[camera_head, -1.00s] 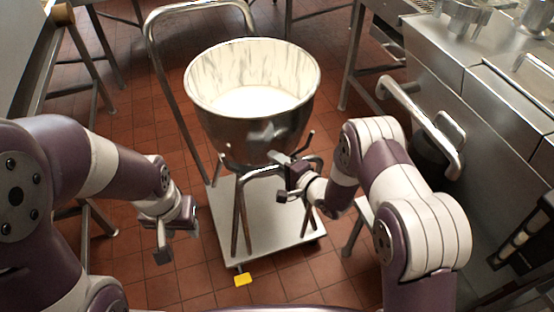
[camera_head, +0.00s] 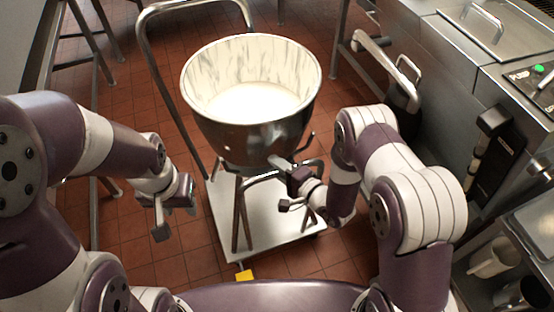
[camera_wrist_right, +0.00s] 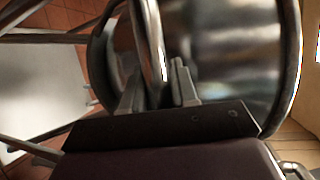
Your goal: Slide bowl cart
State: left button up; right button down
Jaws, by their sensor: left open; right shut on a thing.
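The bowl cart has a flat pale platform (camera_head: 283,230), a tall metal push handle (camera_head: 143,50) at its back left and a tubular stand. A large steel bowl (camera_head: 240,138) with a white inside sits in the stand, with white content at its bottom. My right gripper (camera_head: 290,172) is at the near side of the stand, just below the bowl. In the right wrist view it is shut on a metal bar (camera_wrist_right: 152,45) of the stand, close to the bowl's wall (camera_wrist_right: 225,60). My left gripper (camera_head: 176,215) is open and empty, left of the platform over the floor.
A steel counter with fryer-like equipment (camera_head: 470,35) runs along the right side. A shelf with white jugs (camera_head: 492,258) is at the lower right. Steel table legs (camera_head: 88,45) stand at the left. Red tiled floor (camera_head: 130,110) is clear left of the cart.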

jog(key=shift+s, duration=0.25)
jog(key=c, duration=1)
grip_release()
jog(key=v, duration=1.2)
jog(key=shift+s+d, duration=0.25)
